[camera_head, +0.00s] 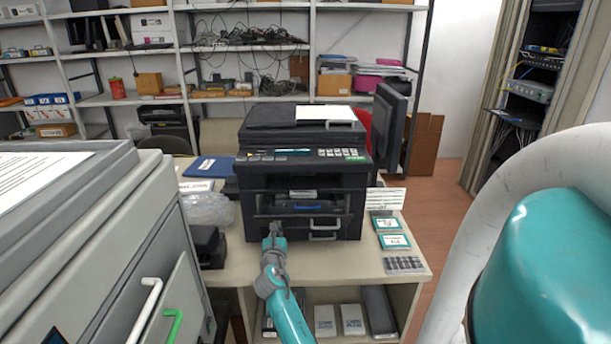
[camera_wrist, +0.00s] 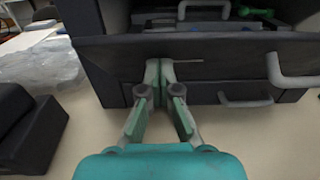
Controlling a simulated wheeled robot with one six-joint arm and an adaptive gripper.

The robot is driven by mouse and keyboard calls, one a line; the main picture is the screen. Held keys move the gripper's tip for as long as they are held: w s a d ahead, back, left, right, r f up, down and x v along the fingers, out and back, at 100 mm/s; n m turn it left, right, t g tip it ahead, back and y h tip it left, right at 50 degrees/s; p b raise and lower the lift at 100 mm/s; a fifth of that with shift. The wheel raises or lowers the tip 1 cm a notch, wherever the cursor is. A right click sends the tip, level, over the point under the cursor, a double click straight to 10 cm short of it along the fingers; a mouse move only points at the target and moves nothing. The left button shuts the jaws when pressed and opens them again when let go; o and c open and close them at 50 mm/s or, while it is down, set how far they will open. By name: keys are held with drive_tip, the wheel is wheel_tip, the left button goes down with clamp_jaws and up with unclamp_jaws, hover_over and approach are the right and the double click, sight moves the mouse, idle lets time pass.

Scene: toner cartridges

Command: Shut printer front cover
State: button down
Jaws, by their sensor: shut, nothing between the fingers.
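The black printer (camera_head: 257,180) stands on the desk with its front bay open. Inside the bay, a grey handle and a green lever (camera_wrist: 245,14) show in the wrist view, and a blue part (camera_head: 306,207) shows in the head view. The front cover (camera_wrist: 225,60) is a dark panel below the opening, with a pale handle (camera_wrist: 290,78) on its right side. It appears partly raised. My gripper (camera_wrist: 160,68) is shut and empty, its fingertips at the cover's outer face left of the handle. Contact cannot be told for certain. My gripper also shows in the head view (camera_head: 275,235).
Clear plastic wrapping (camera_head: 207,209) and a dark box (camera_head: 208,246) lie left of the printer. Small teal-and-white boxes (camera_head: 394,241) and a keypad-like item (camera_head: 404,264) lie right. A large grey machine (camera_head: 120,225) stands at near left.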

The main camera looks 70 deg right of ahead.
sight(277, 219)
drive_tip(key=shift+d+r, duration=0.1)
idle(0.3)
drive_tip(key=shift+w+d+r, duration=0.25)
drive_tip(key=shift+d+r, duration=0.1)
drive_tip(key=shift+d, duration=0.2)
drive_tip(key=shift+w+d+r, duration=0.2)
drive_tip(key=shift+d+r, duration=0.15)
drive_tip(key=shift+d, duration=0.25)
drive_tip(key=shift+w+d+r, duration=0.2)
drive_tip(key=shift+w+d, duration=0.05)
drive_tip(key=shift+d, duration=0.35)
drive_tip(key=shift+w+d+r, duration=0.2)
drive_tip(key=shift+w+d, duration=0.05)
drive_tip(key=shift+d, duration=0.4)
